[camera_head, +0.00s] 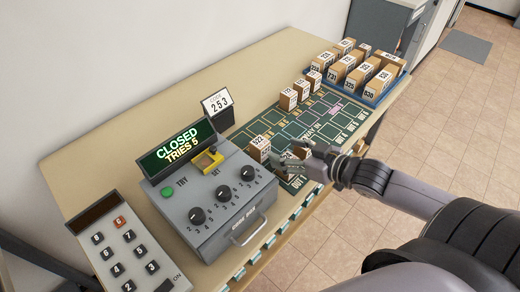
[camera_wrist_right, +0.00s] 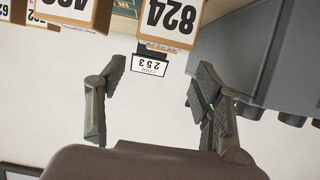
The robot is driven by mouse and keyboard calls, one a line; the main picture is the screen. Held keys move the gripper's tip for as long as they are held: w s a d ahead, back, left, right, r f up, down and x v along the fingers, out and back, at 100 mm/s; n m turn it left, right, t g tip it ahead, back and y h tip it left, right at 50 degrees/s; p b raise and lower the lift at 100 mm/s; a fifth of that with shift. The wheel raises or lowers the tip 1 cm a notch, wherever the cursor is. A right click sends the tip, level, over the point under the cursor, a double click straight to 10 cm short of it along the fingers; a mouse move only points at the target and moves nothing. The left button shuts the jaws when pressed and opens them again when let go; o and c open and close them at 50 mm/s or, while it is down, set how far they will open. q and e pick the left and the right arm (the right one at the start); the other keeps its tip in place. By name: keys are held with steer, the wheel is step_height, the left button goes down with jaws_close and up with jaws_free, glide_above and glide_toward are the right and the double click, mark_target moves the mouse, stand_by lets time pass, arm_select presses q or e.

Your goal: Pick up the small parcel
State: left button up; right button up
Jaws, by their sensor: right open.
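Several small tan parcels with numbered white labels stand on the green mat (camera_head: 310,125). One parcel (camera_head: 258,148) is just left of my right gripper (camera_head: 288,152) in the head view. Others at the gripper are partly hidden by its fingers. My right gripper also shows in the right wrist view (camera_wrist_right: 158,84), fingers apart, with nothing seen between them. In that view, a parcel labelled 824 (camera_wrist_right: 168,20) is beyond the fingertips, near the top edge. Another parcel (camera_wrist_right: 72,10) is to its left, cut off by the frame. My left gripper is not seen.
A grey box (camera_head: 224,205) with knobs, a handle and a screen reading CLOSED, TRIES 5 stands left of the mat. A 253 card (camera_head: 217,103) stands behind it. A keypad (camera_head: 130,245) is front left; a blue tray (camera_head: 374,99) of parcels is back right.

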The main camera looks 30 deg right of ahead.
mark_target(263, 144)
steer(key=shift+x, duration=2.65)
steer(key=shift+p+x, duration=0.55)
steer(key=shift+x, duration=2.05)
steer(key=shift+a, duration=0.15)
steer(key=shift+s+r, duration=0.1)
steer(key=shift+c, duration=0.3)
steer(key=c, duration=1.3)
